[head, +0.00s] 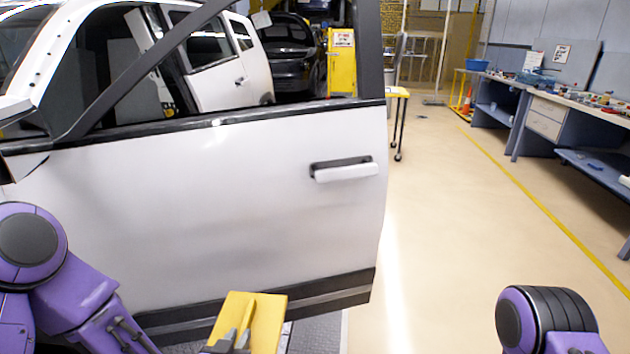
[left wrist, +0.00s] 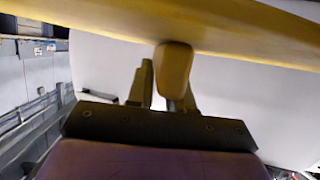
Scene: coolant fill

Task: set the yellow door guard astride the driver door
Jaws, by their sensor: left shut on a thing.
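The white driver door (head: 215,205) stands open across the head view, with its window frame above and its handle at the right. My left gripper (head: 240,338) is low in front of the door, at the bottom of the head view. It is shut on the yellow door guard (head: 262,318), held below the level of the handle and apart from the door's top edge. In the left wrist view the guard (left wrist: 225,32) spans the top, and my left gripper's fingers (left wrist: 165,88) close around its knob-like grip. My right gripper is out of view; only part of my right arm shows.
Workbenches (head: 560,110) with drawers and small items line the right wall. The floor (head: 480,220) between door and benches is clear. The white vehicle body (head: 215,75) shows through the window opening.

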